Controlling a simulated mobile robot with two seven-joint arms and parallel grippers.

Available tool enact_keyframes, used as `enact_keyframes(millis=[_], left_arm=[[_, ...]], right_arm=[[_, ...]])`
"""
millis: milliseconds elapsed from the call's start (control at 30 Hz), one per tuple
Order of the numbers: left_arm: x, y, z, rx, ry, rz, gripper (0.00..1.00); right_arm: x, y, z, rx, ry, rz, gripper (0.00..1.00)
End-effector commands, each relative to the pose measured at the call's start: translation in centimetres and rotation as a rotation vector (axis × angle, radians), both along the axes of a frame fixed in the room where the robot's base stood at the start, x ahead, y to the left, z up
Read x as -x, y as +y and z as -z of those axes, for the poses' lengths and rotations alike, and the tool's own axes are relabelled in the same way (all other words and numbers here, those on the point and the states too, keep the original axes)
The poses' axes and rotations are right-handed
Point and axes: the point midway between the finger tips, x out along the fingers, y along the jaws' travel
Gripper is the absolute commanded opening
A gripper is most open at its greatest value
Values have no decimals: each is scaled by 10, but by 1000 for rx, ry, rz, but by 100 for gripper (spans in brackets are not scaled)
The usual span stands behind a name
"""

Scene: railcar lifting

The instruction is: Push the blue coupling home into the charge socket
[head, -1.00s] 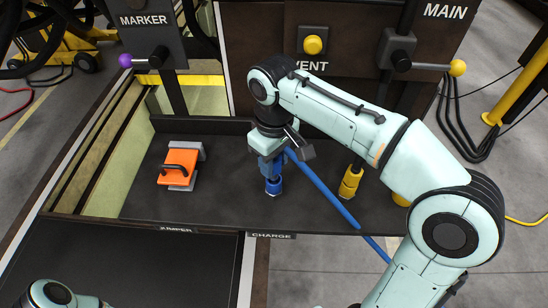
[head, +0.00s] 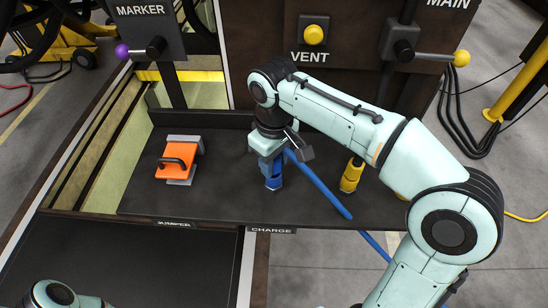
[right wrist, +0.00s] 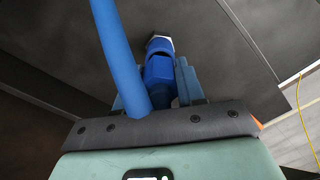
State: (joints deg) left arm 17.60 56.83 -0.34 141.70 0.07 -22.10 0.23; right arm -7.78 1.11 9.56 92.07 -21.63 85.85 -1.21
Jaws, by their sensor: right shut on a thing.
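The blue coupling (head: 271,167) is upright on the dark deck behind the CHARGE label, with its blue hose (head: 325,192) running off to the lower right. My right gripper (head: 268,150) is shut on the coupling from above and hides its upper part. In the right wrist view the coupling (right wrist: 159,70) sits between the fingers. The blue charge socket (head: 274,184) is directly below it, and the two look in line and touching. How deep the coupling sits cannot be told. My left gripper is not in view; only part of my left arm shows at the lower left.
An orange block with a black handle (head: 178,162) lies on a grey plate to the left. A yellow fitting (head: 351,175) stands to the right. Behind are the purple-knobbed MARKER lever (head: 138,50), yellow VENT button (head: 315,34) and yellow-knobbed MAIN lever (head: 436,57).

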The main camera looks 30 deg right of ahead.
Motion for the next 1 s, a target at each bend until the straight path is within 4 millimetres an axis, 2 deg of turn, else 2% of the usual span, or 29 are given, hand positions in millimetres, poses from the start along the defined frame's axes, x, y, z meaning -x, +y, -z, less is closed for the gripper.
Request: enact_keyframes(millis=[300,333,400,767,867,1000], left_arm=[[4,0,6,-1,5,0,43],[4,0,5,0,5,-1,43],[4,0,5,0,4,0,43],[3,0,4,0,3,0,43],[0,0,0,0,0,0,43],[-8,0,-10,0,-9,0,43]], right_arm=[[0,0,9,0,1,0,0],[0,0,8,0,0,0,45],[0,0,8,0,0,0,68],[0,0,4,0,-1,0,68],[-1,0,-8,0,-3,0,68],[-2,0,-38,-1,-6,0,68]])
